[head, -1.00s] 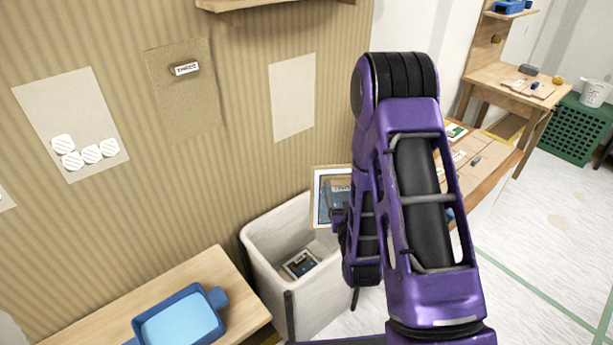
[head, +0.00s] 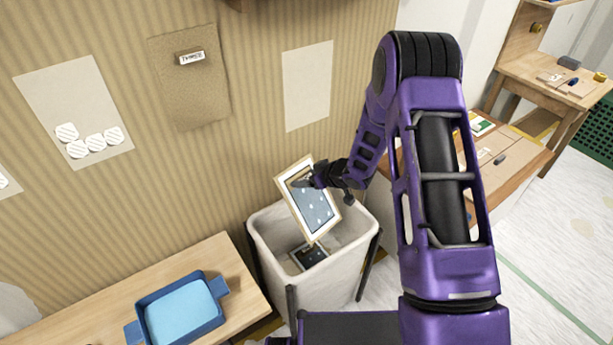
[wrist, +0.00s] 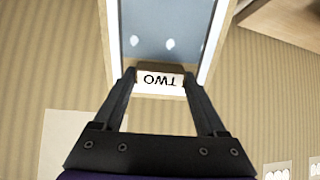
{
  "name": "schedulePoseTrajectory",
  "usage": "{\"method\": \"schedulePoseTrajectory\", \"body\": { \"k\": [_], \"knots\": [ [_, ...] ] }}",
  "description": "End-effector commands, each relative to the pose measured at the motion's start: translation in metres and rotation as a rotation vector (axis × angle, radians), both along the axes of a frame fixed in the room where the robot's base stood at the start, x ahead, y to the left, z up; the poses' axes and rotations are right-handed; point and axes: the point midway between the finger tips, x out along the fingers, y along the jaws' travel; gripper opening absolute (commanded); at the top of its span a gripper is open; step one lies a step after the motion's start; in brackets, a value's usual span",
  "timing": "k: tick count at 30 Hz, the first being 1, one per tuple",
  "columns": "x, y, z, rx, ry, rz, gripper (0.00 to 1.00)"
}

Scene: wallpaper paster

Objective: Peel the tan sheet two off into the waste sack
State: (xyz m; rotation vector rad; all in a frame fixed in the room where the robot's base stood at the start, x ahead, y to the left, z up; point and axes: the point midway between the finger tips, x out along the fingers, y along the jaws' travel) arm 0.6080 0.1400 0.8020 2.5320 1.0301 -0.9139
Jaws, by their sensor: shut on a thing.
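My gripper (head: 314,182) is shut on the label tab of sheet two (head: 308,208), a framed-looking sheet with a tan-white border and a blue-grey face with pale spots. In the wrist view the tab marked TWO (wrist: 159,79) sits between my fingertips (wrist: 160,82), with the sheet (wrist: 165,35) beyond. The sheet is off the wall and hangs tilted over the open white waste sack (head: 262,270), its lower edge at about the opening in the head view. Its exact height above the sack is hard to tell.
A dark spotted sheet (head: 309,256) lies inside the sack. A tan sheet marked THREE (head: 190,95) and paler patches (head: 307,88) are on the striped wall. A blue tray (head: 180,315) sits on the wooden bench (head: 235,275) at left. A worktable (head: 520,155) stands at right.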

Motion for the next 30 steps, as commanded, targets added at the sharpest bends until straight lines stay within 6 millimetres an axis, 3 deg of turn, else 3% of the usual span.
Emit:
{"method": "schedulePoseTrajectory", "body": {
  "k": [14,20,30],
  "knots": [
    [0.000,-0.001,0.000,-0.007,0.004,0.005,0.18],
    [0.000,-0.001,-0.012,-0.008,0.003,0.005,0.18],
    [0.000,-0.001,-0.051,-0.007,0.004,0.005,0.18]
  ]
}}
